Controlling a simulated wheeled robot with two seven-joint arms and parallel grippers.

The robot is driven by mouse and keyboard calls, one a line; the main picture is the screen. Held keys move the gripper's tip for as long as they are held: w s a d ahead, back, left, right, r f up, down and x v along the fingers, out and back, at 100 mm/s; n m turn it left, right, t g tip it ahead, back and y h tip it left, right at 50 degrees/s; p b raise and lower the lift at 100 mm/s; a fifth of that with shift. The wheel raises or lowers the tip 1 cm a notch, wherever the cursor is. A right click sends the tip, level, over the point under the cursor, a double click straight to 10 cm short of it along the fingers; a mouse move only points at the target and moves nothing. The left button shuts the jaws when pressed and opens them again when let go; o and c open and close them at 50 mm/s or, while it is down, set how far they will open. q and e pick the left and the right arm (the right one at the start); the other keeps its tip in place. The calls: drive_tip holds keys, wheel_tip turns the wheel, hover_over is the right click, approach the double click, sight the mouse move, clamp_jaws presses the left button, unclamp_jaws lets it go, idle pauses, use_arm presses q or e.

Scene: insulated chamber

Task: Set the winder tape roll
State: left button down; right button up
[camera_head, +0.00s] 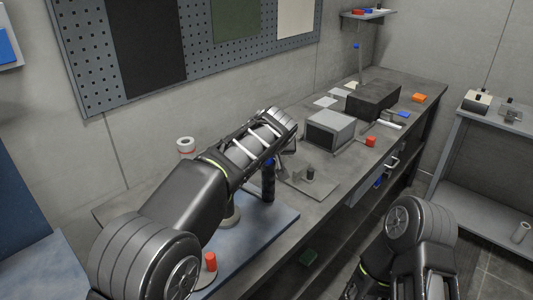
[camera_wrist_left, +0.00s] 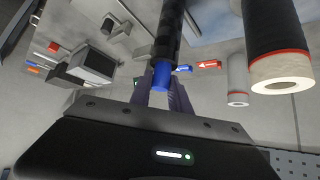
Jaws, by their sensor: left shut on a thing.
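My left gripper (camera_head: 272,157) reaches down over the bench, its fingers shut on the blue end of a black upright post (camera_head: 268,184). In the left wrist view, the blue tip of the post (camera_wrist_left: 162,76) lies between the fingers (camera_wrist_left: 166,98). A pale roll with a red ring (camera_head: 186,145) stands behind my left forearm; in the left wrist view, a large roll with a red band (camera_wrist_left: 281,66) is at upper right. A pale round piece (camera_head: 232,216) is mostly hidden under my left arm. My right arm shows at lower right; its fingertips are out of view.
A blue-grey mat (camera_head: 262,238) covers the near bench, with a red cylinder (camera_head: 210,262) on it. A flat plate with a small dark post (camera_head: 310,174) lies beyond. A grey box (camera_head: 329,130) and black box (camera_head: 374,98) stand farther along. A pegboard wall runs behind.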

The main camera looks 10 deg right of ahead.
use_arm(q)
drive_tip(key=c, duration=1.2)
unclamp_jaws()
drive_tip(key=shift+w+d, duration=0.1)
drive_tip(key=b+v, duration=0.2)
drive_tip(key=v, duration=0.5)
drive_tip(key=shift+s+r, duration=0.25)
drive_tip(key=shift+s, duration=0.1)
